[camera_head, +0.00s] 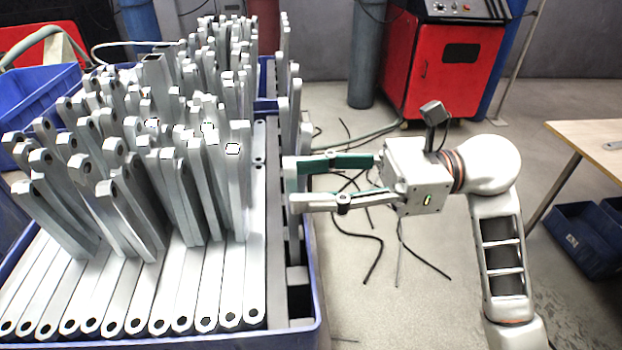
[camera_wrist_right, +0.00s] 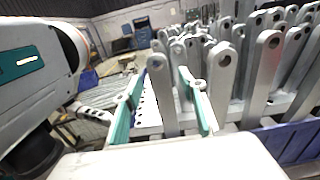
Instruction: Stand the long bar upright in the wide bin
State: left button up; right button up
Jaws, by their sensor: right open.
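The wide blue bin (camera_head: 318,305) fills the left of the head view. Long grey bars with holed ends (camera_head: 140,290) lie side by side across its front. Several grey bars (camera_head: 237,185) stand upright or lean behind them; I cannot tell which is the task's long bar. My right gripper (camera_head: 289,183) is open at the bin's right side, its fingertips over the edge. In the right wrist view, a holed upright bar (camera_wrist_right: 163,100) shows between the spread fingers (camera_wrist_right: 164,112); contact cannot be told. My left gripper is in neither view.
Another blue bin (camera_head: 50,92) stands at the left. A red machine (camera_head: 436,75) and a grey cylinder (camera_head: 364,60) stand at the back. Dark cables (camera_head: 372,262) lie on the floor. A wooden table (camera_head: 595,135) is at the right. Floor between bin and table is mostly open.

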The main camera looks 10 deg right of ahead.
jog(key=d, duration=1.2)
dwell(0.5)
